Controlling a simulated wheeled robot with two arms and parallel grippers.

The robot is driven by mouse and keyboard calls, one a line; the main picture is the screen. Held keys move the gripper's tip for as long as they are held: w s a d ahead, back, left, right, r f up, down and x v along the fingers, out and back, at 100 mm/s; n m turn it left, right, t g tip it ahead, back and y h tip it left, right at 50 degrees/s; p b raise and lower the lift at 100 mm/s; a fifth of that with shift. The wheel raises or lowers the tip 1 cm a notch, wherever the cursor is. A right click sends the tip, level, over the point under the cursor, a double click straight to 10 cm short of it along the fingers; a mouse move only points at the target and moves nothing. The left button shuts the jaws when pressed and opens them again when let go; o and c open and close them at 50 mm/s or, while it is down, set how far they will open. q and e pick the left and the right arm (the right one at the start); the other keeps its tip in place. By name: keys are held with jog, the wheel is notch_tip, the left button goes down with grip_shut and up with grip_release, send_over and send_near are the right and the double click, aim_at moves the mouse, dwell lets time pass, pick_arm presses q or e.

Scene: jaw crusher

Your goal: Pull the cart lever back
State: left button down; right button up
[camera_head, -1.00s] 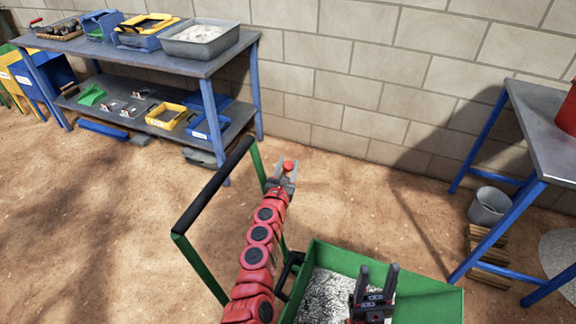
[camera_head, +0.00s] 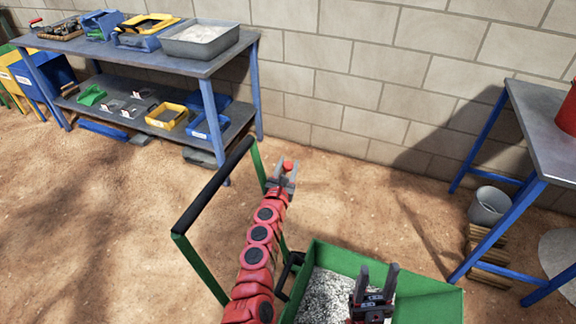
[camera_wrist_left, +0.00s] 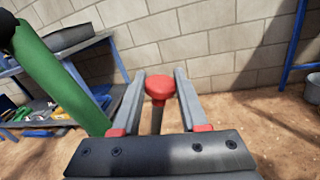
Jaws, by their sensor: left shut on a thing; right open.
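The cart lever has a red knob (camera_head: 288,166) on a thin grey shaft. In the left wrist view the knob (camera_wrist_left: 159,87) stands between the fingertips, with its shaft running down between the fingers. My left gripper (camera_head: 283,175) is shut on the lever just below the knob. The cart has a green frame with a black push handle (camera_head: 213,184) to the left of my left arm, and a green tray (camera_head: 428,303) holding grey gravel. My right gripper (camera_head: 376,279) is open and empty above the gravel. The lever's lower end is hidden behind my arm.
A blue-legged workbench (camera_head: 190,65) with bins stands at the back left. Another table (camera_head: 551,130) stands at the right, with a grey bucket (camera_head: 489,206) and wooden slats below. A block wall closes the back. The sandy floor between is clear.

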pick_arm(q)
jog(key=shift+r, duration=0.1)
jog(key=shift+w+a+r+p, duration=0.15)
jog(key=shift+a+p, duration=0.25)
jog(key=shift+w+a+r+n+p, duration=0.15)
jog(key=shift+w+a+n+p, duration=0.05)
jog(key=shift+a+n+p, duration=0.2)
jog(key=shift+w+a+r+n+p, duration=0.15)
jog(key=shift+a+n+p, duration=0.15)
jog(key=shift+a+n, duration=0.15)
jog(key=shift+w+a+n, duration=0.25)
jog(key=shift+a+n, duration=0.2)
jog(key=shift+n, duration=0.1)
jog(key=shift+c, duration=2.2)
grip_release()
jog(key=shift+f, duration=0.1)
